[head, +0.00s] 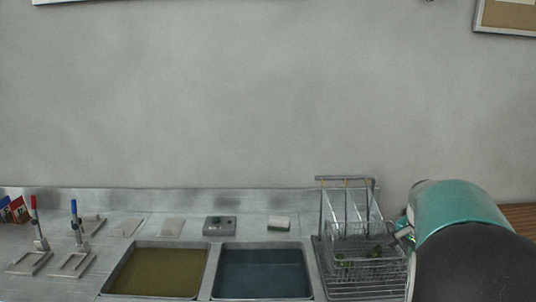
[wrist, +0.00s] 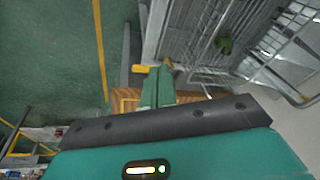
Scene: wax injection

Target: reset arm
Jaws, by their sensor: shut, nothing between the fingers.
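My gripper (wrist: 157,86) shows in the wrist view with its two green fingers together and nothing between them. It is beside the wire rack (wrist: 190,42), which fills the upper right of that view. In the head view my teal and black arm covers the lower right corner, just right of the wire rack (head: 363,293). Small green pieces (head: 375,252) sit in the rack, and one also shows in the wrist view (wrist: 225,45).
The metal counter holds a yellow-brown basin (head: 158,272), a blue-grey basin (head: 262,273), a control box (head: 220,226), a sponge (head: 279,223) and clamps with red and blue handles (head: 75,225) at left. Green floor (wrist: 50,60) with yellow lines lies left of my gripper.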

